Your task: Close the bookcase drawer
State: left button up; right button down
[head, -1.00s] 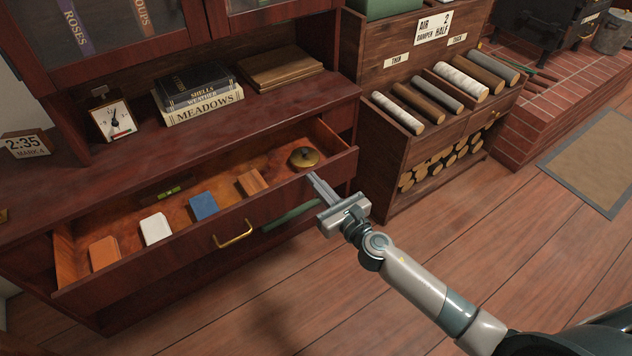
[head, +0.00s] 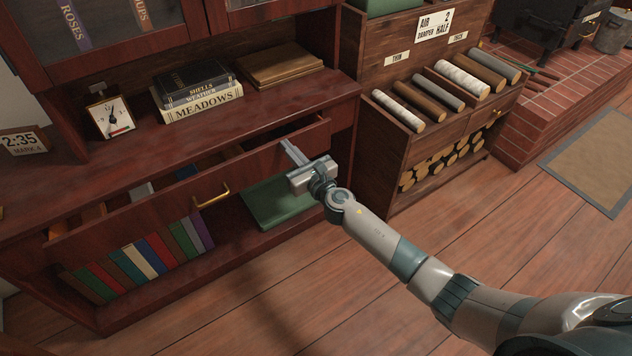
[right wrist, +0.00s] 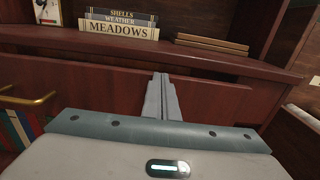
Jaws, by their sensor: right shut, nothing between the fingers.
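The bookcase drawer (head: 150,212) is dark red wood with a brass handle (head: 211,195). It stands partly open, with a narrow strip of its inside and the tops of a few items showing behind its front. My right gripper (head: 290,148) is shut and empty, with its fingertips at the right part of the drawer front, seemingly touching it. In the right wrist view the closed fingers (right wrist: 160,92) point at the drawer front (right wrist: 215,100), and the brass handle (right wrist: 28,99) is at the left. My left gripper is not in view.
A row of books (head: 140,262) and a green book (head: 283,203) are on the shelf below the drawer. A log rack (head: 385,168) stands to the right. The wood floor in front is clear.

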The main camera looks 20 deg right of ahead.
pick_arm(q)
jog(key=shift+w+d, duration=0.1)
pick_arm(e)
jog(key=shift+w+a, duration=0.1)
jog(key=shift+w, duration=0.2)
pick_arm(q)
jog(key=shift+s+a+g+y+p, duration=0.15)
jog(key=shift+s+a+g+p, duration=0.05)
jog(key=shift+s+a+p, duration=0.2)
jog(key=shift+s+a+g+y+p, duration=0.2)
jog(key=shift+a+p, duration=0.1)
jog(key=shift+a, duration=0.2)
pick_arm(e)
jog(key=v, duration=1.7)
jog(key=shift+s, duration=0.2)
jog(key=shift+r, duration=0.1)
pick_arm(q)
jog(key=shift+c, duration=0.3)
